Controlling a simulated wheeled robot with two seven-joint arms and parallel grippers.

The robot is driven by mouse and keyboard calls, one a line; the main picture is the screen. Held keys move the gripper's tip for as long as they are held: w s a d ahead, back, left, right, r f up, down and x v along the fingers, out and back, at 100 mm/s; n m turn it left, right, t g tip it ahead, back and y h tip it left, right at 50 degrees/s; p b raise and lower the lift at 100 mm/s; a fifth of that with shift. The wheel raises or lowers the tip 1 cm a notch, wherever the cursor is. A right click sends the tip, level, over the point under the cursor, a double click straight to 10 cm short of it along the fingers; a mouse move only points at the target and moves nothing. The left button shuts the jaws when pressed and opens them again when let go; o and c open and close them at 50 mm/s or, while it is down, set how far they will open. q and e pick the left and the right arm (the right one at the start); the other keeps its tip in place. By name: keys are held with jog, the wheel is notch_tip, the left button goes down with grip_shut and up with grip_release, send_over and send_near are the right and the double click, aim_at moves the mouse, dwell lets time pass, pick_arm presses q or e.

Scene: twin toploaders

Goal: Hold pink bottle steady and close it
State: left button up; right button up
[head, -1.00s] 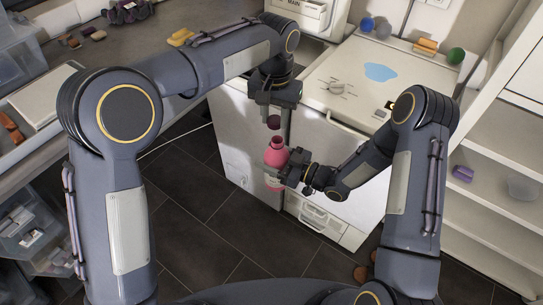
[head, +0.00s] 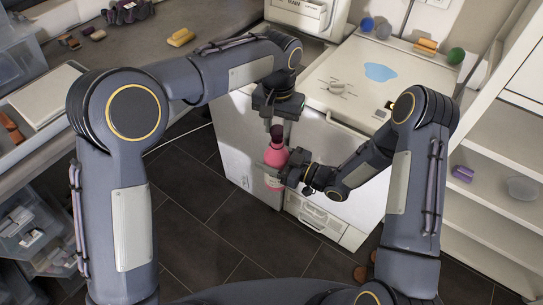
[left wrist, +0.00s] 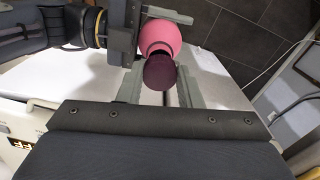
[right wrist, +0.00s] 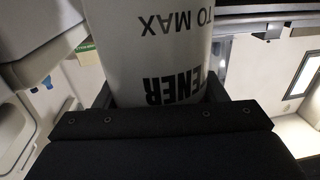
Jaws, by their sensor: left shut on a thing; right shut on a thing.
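The pink bottle (head: 275,155) stands upright in front of the white machine, its label facing the right wrist view (right wrist: 150,75). My right gripper (head: 279,175) is shut around its lower body. My left gripper (head: 278,124) is above, pointing down, shut on a dark maroon cap (head: 277,132). The cap is at the bottle's mouth, looking roughly in line with the neck. In the left wrist view the cap (left wrist: 160,73) sits between the fingers and overlaps the pink neck (left wrist: 158,47). Whether it is seated cannot be told.
The white toploader (head: 345,85) with a blue patch on its lid stands close behind the bottle. A counter (head: 150,60) is at the left, white shelves (head: 495,195) at the right. Dark tiled floor (head: 215,225) is clear below.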

aim_at(277, 131)
pick_arm(q)
jog(key=shift+s+f, duration=0.1)
dwell(0.7)
jog(key=shift+f, duration=0.85)
jog(key=shift+f, duration=0.55)
